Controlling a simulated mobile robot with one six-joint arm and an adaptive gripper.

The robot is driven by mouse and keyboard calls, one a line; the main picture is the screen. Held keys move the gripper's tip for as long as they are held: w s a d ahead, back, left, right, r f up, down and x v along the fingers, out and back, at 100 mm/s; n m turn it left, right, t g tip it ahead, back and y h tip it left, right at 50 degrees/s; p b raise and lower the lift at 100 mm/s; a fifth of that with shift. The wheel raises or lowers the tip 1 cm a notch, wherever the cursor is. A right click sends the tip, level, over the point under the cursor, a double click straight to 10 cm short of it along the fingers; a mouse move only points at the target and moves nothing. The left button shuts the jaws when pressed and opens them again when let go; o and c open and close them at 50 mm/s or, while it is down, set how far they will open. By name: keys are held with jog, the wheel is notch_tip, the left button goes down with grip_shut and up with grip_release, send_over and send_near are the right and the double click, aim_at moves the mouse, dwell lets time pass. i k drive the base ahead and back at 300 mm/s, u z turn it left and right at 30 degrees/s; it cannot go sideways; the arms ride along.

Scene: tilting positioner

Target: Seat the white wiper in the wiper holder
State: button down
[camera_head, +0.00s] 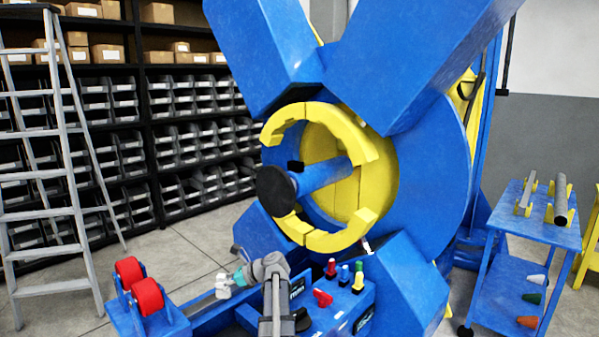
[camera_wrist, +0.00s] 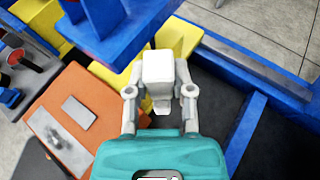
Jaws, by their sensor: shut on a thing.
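My gripper (camera_wrist: 160,92), with a teal body and pale grey fingers, is shut on the white wiper (camera_wrist: 158,66) in the wrist view. The wiper is a small white block with a narrower part toward the palm. In the head view my gripper (camera_head: 232,284) is low, left of the blue control box, with the white wiper (camera_head: 222,292) at its tip. A yellow part (camera_wrist: 176,36) lies just beyond the wiper in the wrist view; I cannot tell whether it is the wiper holder or whether they touch. The wiper hides part of it.
An orange box (camera_wrist: 52,125) and blue beams (camera_wrist: 246,130) flank my gripper. Red rollers (camera_head: 147,297) stand left, the control box (camera_head: 345,300) with coloured levers right. The big blue positioner (camera_head: 440,170) rises behind. A blue cart (camera_head: 530,232) stands far right; open floor lies left.

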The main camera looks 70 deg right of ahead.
aim_at(296, 170)
jog(key=k, duration=1.8)
jog(key=z, duration=0.8)
jog(key=i, duration=1.15)
